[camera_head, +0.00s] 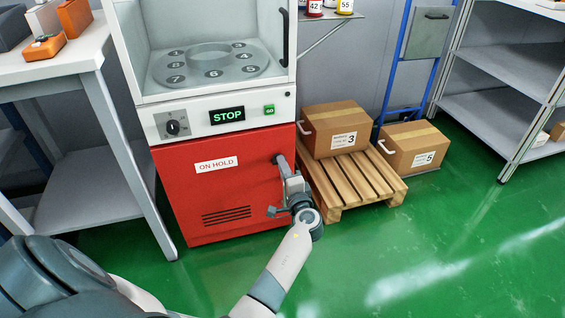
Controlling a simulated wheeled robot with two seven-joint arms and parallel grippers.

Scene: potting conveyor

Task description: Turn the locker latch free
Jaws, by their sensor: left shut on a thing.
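The red locker (205,195), with an "ON HOLD" label, is the lower part of the white machine. Its door is closed. A small dark latch (275,159) sits near the right edge of the door, mostly hidden behind my fingers. My left gripper (281,164) reaches up to the door from below right and is shut on the latch. How far the latch is turned cannot be made out. My right gripper is not in view.
Above the locker are a dial (172,127) and a "STOP" display (227,115). A wooden pallet (385,186) with a cardboard box (330,122) stands close on the right. A grey table (75,62) stands on the left. Green floor in front is clear.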

